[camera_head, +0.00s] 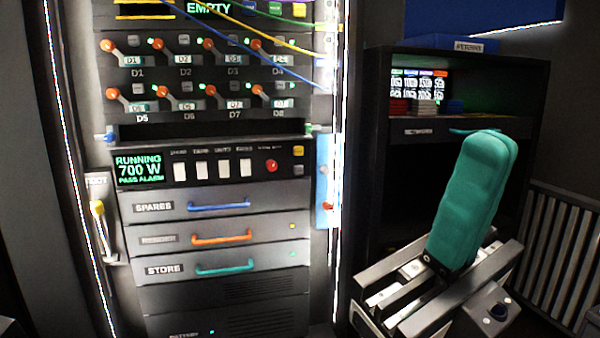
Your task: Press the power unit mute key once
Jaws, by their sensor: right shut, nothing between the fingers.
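The power unit (222,168) is a dark panel in the left rack. Its green display reads RUNNING, 700 W, PASS ALARM. To the right of the display are several white keys in a row and a red round button (272,166). At its right end sits a small yellow key (298,151), with another small key below it. The key labels are too small to read, so I cannot tell which is mute. My right gripper (395,298) is the grey metal part at lower right, shut and empty, apart from the power unit. My left gripper is out of view.
Above the unit are rows of orange-tipped switches (185,88) and loose cables. Below are drawers with blue, orange (222,238) and teal handles. A dark cabinet (415,160) stands at right. A rounded teal shape rises before it. The space before the power unit is clear.

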